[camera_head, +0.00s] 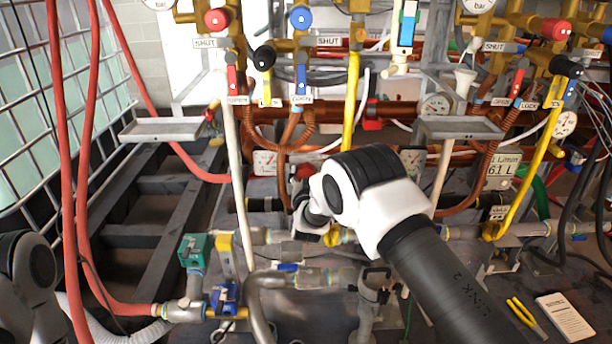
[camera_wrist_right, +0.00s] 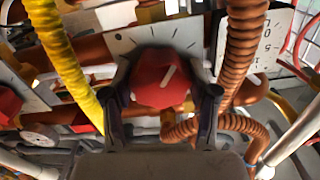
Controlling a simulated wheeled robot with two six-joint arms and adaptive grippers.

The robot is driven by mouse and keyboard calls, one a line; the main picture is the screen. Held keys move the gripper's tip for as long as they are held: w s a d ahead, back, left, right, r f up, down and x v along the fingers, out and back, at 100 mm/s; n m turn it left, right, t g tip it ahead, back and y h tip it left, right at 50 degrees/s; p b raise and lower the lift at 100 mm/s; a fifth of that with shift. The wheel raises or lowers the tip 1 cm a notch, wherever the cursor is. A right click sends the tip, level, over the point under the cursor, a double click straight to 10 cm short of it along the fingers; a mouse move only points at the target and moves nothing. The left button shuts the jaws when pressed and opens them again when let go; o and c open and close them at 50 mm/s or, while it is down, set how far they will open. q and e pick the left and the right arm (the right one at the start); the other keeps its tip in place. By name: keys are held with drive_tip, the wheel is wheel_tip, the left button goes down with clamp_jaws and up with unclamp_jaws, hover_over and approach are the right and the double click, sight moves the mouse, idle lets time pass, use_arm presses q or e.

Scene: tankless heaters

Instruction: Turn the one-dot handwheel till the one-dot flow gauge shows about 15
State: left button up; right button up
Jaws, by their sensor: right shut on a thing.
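A red handwheel (camera_wrist_right: 160,78) with a pale line on its face sits between the two fingers of my right gripper (camera_wrist_right: 161,98) in the right wrist view. The fingers are shut on its sides. A white plate with dark tick marks (camera_wrist_right: 125,42) lies behind it. A square gauge with numbers (camera_wrist_right: 268,38) is at the upper right, partly cut off, and its needle is not clear. In the head view the red handwheel (camera_head: 304,172) shows just beyond my right wrist. I cannot make out dot marks on any wheel or gauge. My left gripper is out of view.
Yellow (camera_wrist_right: 62,55) and ribbed copper hoses (camera_wrist_right: 243,45) run close on both sides of my right gripper. Two grey shelves (camera_head: 160,130) project from the frame. Yellow pliers (camera_head: 524,314) lie at lower right.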

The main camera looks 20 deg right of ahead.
drive_tip(key=m, duration=0.5)
drive_tip(key=o, duration=0.9)
drive_tip(key=shift+c, duration=0.2)
drive_tip(key=v, duration=1.2)
